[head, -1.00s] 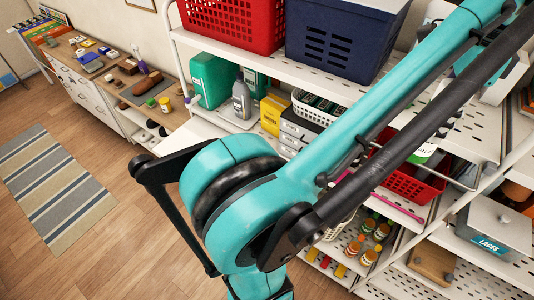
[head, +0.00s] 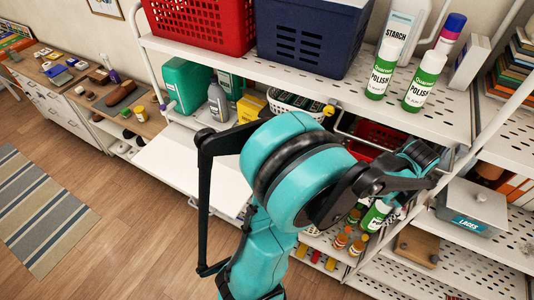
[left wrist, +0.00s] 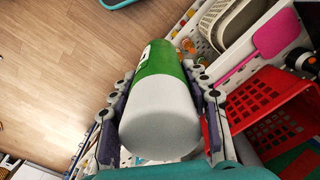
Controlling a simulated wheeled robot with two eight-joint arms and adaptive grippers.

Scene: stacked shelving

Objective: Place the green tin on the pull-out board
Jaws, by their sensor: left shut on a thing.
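The green tin (left wrist: 160,75) has a green body, a pale label and a rounded white end. In the left wrist view it lies between the two fingers of my left gripper (left wrist: 158,108), which is shut on it. In the head view the tin (head: 375,217) shows only partly, beneath my left wrist, in front of the lower shelves. The pull-out board (head: 207,172) is a white panel sticking out of the shelving, left of my arm. The tin is apart from it, to its right. My right gripper is not in view.
Two green-and-white polish cans (head: 425,82) stand on the upper shelf beside a blue crate (head: 315,40) and a red crate (head: 205,25). Behind the board stand a green jug (head: 187,84) and a grey bottle (head: 217,102). A red basket (left wrist: 275,115) is close right of the gripper. The visible board surface is clear.

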